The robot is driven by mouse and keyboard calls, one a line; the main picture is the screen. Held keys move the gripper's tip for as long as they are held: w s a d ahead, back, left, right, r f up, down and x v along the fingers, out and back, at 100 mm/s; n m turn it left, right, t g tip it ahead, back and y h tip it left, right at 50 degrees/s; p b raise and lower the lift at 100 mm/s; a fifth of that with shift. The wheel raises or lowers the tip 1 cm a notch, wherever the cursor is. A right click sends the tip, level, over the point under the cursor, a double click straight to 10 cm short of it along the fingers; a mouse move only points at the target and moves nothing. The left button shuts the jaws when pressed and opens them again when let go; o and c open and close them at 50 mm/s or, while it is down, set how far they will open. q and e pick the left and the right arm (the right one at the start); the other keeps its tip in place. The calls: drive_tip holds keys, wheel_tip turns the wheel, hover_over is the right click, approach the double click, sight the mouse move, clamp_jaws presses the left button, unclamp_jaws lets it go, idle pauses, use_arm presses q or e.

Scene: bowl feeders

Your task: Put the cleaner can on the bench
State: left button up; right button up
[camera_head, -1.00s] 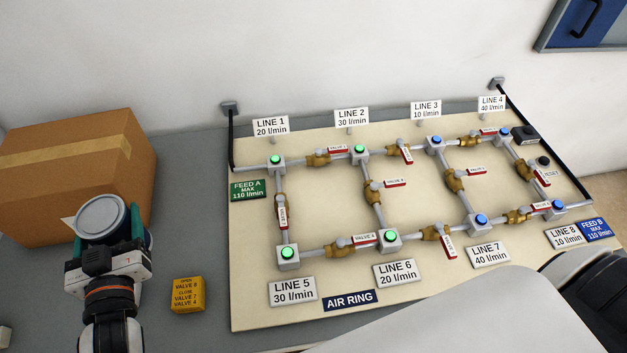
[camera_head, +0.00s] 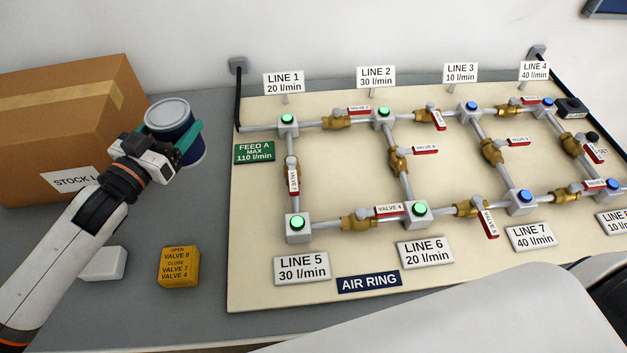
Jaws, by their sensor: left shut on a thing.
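The cleaner can (camera_head: 178,117) is a dark blue cylinder with a pale grey top. It is upright, beside the right side of the cardboard box. My left gripper (camera_head: 186,143) comes in from the lower left and is shut on the can, with teal fingers at its sides. The gripper hides part of the can's near side. The grey bench (camera_head: 205,222) lies beneath; I cannot tell whether the can's bottom touches it. My right gripper is not in view.
A cardboard box (camera_head: 60,120) marked STOCK stands at the left. A yellow note block (camera_head: 179,266) and a white block (camera_head: 103,263) sit nearer. The cream valve board (camera_head: 345,165) with pipes and lit nodes fills the right.

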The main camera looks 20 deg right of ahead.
use_arm(q)
drive_tip(key=shift+w+a+f, duration=0.2)
drive_tip(key=shift+w+a, duration=0.15)
drive_tip(key=shift+a, duration=0.15)
drive_tip(key=shift+w+a+f, duration=0.15)
drive_tip(key=shift+w+a, duration=0.2)
drive_tip(key=shift+a, duration=0.1)
wheel_tip(320, 180, down, 10)
drive_tip(key=shift+f+b, duration=0.1)
drive_tip(key=shift+b, duration=0.4)
drive_tip(key=shift+d, duration=0.1)
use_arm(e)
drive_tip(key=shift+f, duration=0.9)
use_arm(q)
drive_tip(key=o, duration=1.3)
drive_tip(key=shift+s+f, duration=0.1)
drive_tip(key=shift+o, duration=0.2)
drive_tip(key=b+v, duration=0.1)
drive_tip(key=v, duration=1)
drive_tip(key=shift+s+a, duration=0.35)
drive_tip(key=shift+s, duration=0.05)
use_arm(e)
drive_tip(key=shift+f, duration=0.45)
